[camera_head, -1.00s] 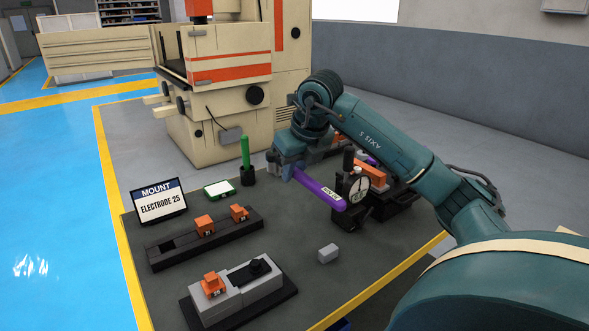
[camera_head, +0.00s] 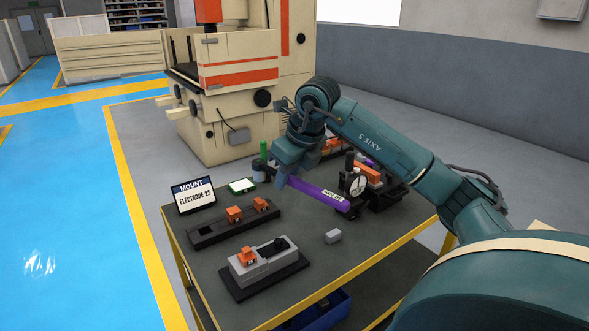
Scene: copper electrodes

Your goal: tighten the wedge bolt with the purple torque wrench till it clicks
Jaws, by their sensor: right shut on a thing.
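The purple torque wrench (camera_head: 318,194) is in my right gripper (camera_head: 282,177), held near one end above the table. Its labelled end points to the right, in front of a dial gauge. The gripper is shut on it, and the grip hides that end of the wrench. A grey block fixture (camera_head: 262,267) on a black base stands at the front of the table, with an orange electrode (camera_head: 247,257) and a black knob-like part (camera_head: 281,244) on it. I cannot make out the wedge bolt itself. The wrench is apart from this fixture. My left gripper is out of view.
A black rack (camera_head: 208,235) holds orange electrodes. A sign (camera_head: 194,195) reads "MOUNT ELECTRODE 25". The dial gauge (camera_head: 356,184), a small grey block (camera_head: 333,236) and a green-topped holder (camera_head: 263,150) also stand on the table. A large beige machine (camera_head: 235,110) stands behind.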

